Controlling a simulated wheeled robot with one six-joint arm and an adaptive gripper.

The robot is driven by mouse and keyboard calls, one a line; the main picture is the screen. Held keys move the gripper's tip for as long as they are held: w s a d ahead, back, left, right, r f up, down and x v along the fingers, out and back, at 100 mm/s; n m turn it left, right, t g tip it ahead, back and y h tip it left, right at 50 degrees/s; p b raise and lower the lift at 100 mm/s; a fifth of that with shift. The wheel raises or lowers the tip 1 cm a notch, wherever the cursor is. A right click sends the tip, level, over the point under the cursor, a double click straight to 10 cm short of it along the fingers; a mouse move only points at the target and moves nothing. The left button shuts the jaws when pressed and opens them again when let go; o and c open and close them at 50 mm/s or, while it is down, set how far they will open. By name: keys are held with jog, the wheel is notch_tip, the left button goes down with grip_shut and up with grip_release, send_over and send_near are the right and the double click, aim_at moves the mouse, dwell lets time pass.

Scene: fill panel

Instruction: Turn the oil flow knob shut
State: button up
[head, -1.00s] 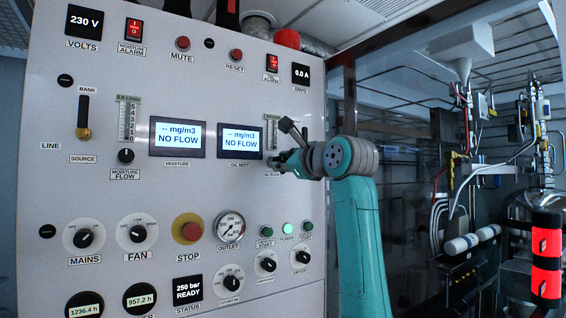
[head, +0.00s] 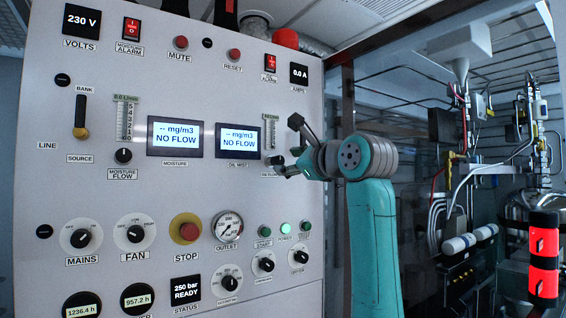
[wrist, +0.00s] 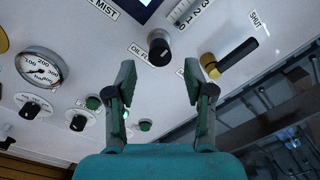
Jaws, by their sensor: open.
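The oil flow knob (wrist: 159,47) is a round black knob with a light pointer mark, on the pale panel below the oil flow gauge (wrist: 186,10). In the wrist view it sits between and beyond my fingertips. My gripper (wrist: 159,76) is open and empty, one finger to each side of the knob's line. No contact with the knob shows. In the head view my gripper (head: 287,146) is at the panel's right side, near the oil mist screen (head: 239,141), and partly hides the knob area.
A black-and-yellow lever (wrist: 233,56) marked SHUT is close to the right finger in the wrist view. Green buttons (wrist: 94,102) and an outlet gauge (head: 228,228) lie left and below. Pipework (head: 470,170) fills the space right of the panel.

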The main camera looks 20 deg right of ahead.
jog(key=v, duration=0.8)
jog(key=shift+w+f, duration=0.15)
jog(key=shift+f, duration=0.05)
